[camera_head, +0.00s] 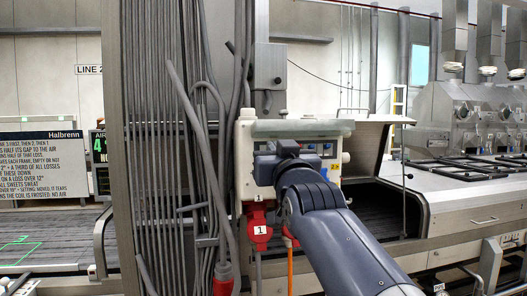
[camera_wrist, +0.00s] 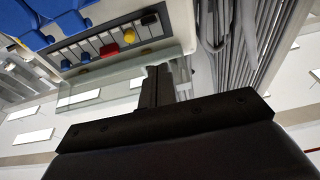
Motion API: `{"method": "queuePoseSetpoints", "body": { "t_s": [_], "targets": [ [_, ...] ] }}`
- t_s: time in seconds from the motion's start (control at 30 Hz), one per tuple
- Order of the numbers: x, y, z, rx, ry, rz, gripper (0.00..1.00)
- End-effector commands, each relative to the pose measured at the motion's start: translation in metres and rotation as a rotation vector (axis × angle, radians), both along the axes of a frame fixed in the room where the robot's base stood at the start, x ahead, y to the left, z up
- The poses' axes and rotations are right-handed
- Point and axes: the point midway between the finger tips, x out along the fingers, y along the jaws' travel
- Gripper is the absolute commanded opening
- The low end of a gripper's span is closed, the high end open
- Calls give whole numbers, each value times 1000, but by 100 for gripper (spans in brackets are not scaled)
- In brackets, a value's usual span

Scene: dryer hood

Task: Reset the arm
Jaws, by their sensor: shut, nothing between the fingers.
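My arm reaches up from the bottom right in the head view. My gripper (camera_wrist: 160,72) shows in the wrist view as two dark fingers pressed together, with nothing between them. In the head view the gripper end is mostly hidden behind my wrist, in front of a white control box (camera_head: 245,165). In the wrist view the fingers overlap the edge of a clear panel (camera_wrist: 125,85) beside a row of coloured buttons (camera_wrist: 110,42). I cannot tell whether they touch the panel.
Red numbered connectors (camera_head: 260,232) hang below the box. Grey cables (camera_head: 195,120) run down a column on the left. An open metal hood (camera_head: 370,137) stands right of my arm, with a steel machine (camera_head: 470,125) beyond. A sign (camera_head: 40,163) stands at far left.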

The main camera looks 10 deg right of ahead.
Motion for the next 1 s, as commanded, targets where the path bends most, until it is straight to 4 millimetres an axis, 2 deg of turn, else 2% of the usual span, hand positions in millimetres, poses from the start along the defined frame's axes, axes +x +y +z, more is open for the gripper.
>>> {"method": "queuePoseSetpoints", "body": {
  "t_s": [0.17, 0.47, 0.57, 0.9, 0.97, 1.0],
  "targets": [
    [-5, 0, 1, 0, -1, 0, 0],
    [-1, 0, 1, 0, 1, 0, 0],
    [7, 0, 0, 0, 2, 0, 0],
    [53, 0, -7, 0, 3, 0, 0],
    [59, 0, -7, 0, 1, 0, 0],
    [56, 0, -2, 0, -2, 0, 0]
  ]
}}
